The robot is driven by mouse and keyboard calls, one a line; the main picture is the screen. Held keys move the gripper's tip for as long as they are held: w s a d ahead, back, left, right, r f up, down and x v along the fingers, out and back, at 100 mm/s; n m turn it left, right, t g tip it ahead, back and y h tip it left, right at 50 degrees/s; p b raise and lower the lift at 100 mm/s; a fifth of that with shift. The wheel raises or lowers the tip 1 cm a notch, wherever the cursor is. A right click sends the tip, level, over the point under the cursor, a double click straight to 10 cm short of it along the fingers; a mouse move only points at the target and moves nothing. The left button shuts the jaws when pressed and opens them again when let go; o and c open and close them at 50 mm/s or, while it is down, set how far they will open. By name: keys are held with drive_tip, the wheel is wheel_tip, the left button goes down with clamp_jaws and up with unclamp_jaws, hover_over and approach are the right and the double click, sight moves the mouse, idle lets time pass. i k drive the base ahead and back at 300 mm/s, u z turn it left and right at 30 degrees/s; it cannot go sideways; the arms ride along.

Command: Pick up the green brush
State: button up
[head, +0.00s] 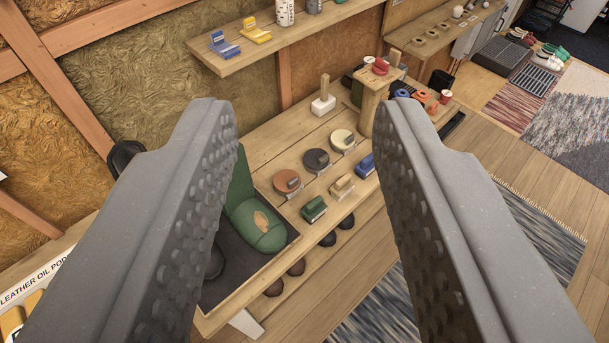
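The green brush (313,208) lies on a wooden bench (262,137) near its front edge, small and below the picture's centre. It shows between the two fingers. My gripper (303,118) is open and empty, with its grey, studded fingers wide apart in the foreground. The brush looks well beyond the fingers and touches neither. A beige brush (341,186) and a blue brush (365,166) lie to its right and farther along the bench.
A green boot (258,226) on a dark mat stands left of the brush, partly behind the left finger. Round tins (287,181) lie behind the brushes. A wall shelf (290,42) hangs above, and dark round items sit below the bench edge. Wooden floor is open at right.

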sight(311, 212)
drive_tip(key=i, duration=0.9)
drive_tip(key=z, duration=0.05)
